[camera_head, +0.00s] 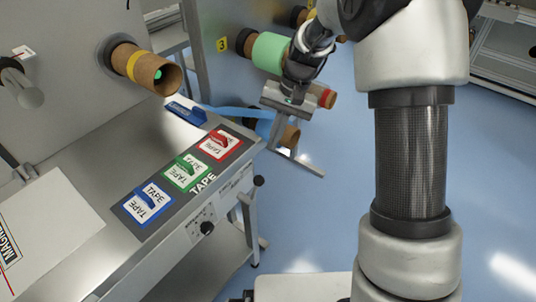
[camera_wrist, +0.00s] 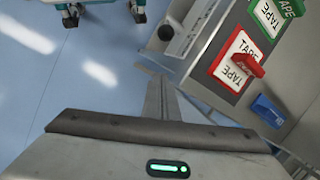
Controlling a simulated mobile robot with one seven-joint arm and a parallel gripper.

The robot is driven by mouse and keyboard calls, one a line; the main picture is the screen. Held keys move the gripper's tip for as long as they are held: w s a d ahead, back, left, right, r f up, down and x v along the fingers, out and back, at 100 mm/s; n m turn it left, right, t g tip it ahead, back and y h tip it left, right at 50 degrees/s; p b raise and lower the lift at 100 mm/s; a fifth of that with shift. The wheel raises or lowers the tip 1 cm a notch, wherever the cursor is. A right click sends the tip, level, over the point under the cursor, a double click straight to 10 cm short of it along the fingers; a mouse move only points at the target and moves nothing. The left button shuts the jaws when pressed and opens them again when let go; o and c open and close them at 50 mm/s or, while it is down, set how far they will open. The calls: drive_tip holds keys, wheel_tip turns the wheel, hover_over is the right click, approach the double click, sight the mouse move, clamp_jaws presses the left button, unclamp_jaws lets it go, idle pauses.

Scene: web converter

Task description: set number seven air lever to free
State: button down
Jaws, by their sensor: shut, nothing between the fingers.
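My gripper (camera_head: 273,143) hangs at the upper middle of the head view, beyond the far end of the tape table. Its thin fingers look closed together with nothing between them. In the wrist view the gripper (camera_wrist: 162,88) points past the table's edge over blue floor. I cannot pick out an air lever marked seven in either view. A black ball knob (camera_head: 258,181) sticks out at the table's front edge, and a black round knob (camera_head: 207,228) is on the front panel below. A black knob also shows in the wrist view (camera_wrist: 166,33), apart from the gripper.
The metal table (camera_head: 120,240) carries blue (camera_head: 147,203), green (camera_head: 186,173) and red (camera_head: 217,145) tape dispensers. A blue handled tool (camera_head: 187,112) lies behind them. Cardboard cores (camera_head: 150,70) and a green roll (camera_head: 268,52) project from machine walls near my gripper. A yellow sign (camera_head: 222,44) reads 3. Blue floor (camera_head: 330,215) is open.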

drive_tip(key=s+a+f+b, duration=0.2)
drive_tip(key=s+a+f, duration=0.1)
drive_tip(key=f, duration=0.4)
drive_tip(key=shift+s, duration=0.75)
drive_tip(key=shift+r, duration=0.1)
